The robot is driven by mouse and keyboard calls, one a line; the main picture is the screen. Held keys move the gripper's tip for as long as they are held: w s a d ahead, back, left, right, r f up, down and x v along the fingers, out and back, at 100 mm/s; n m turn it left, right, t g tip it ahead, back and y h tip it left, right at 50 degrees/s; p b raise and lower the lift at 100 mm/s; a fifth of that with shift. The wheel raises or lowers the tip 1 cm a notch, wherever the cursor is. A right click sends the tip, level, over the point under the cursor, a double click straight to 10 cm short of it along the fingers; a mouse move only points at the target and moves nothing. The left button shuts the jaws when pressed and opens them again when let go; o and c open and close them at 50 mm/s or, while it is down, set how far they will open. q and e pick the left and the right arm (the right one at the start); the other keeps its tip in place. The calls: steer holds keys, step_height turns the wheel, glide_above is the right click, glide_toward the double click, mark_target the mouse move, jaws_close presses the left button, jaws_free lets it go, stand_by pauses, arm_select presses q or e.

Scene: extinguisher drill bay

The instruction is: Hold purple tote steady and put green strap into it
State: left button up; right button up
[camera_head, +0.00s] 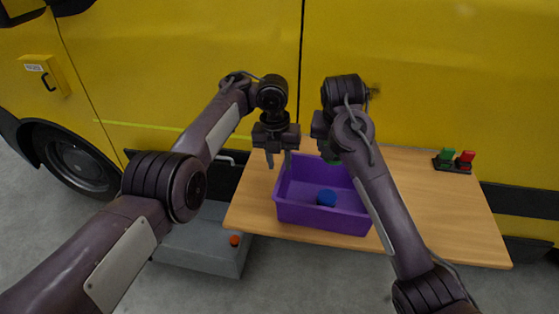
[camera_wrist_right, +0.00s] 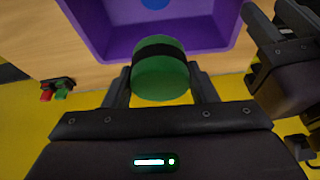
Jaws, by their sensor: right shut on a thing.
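The purple tote (camera_head: 300,212) stands on the wooden table, with a blue round object (camera_head: 326,198) inside. My left gripper (camera_head: 278,164) points down at the tote's back left corner, its two fingers apart. Whether it touches the rim I cannot tell. My right gripper (camera_wrist_right: 160,88) is shut on the green strap (camera_wrist_right: 160,76), a rolled green piece with a dark band. It holds the strap by the tote's back edge, with the tote (camera_wrist_right: 205,38) just beyond it in the right wrist view. My right arm mostly hides this in the head view.
A small dark holder with green and red pieces (camera_head: 455,161) sits at the table's (camera_head: 450,210) back right. A yellow vehicle (camera_head: 420,70) stands close behind. A grey step (camera_head: 200,245) with an orange-red knob is at the lower left. The table's right side is mostly clear.

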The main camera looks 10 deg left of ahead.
mark_target(282, 192)
arm_select(q)
steer(key=shift+m, duration=0.4)
steer(key=f, duration=1.1)
steer(key=shift+s+d+f, duration=0.2)
steer(key=shift+d+f, duration=0.1)
steer(key=shift+d, duration=0.1)
steer(key=shift+c, duration=0.3)
jaws_close()
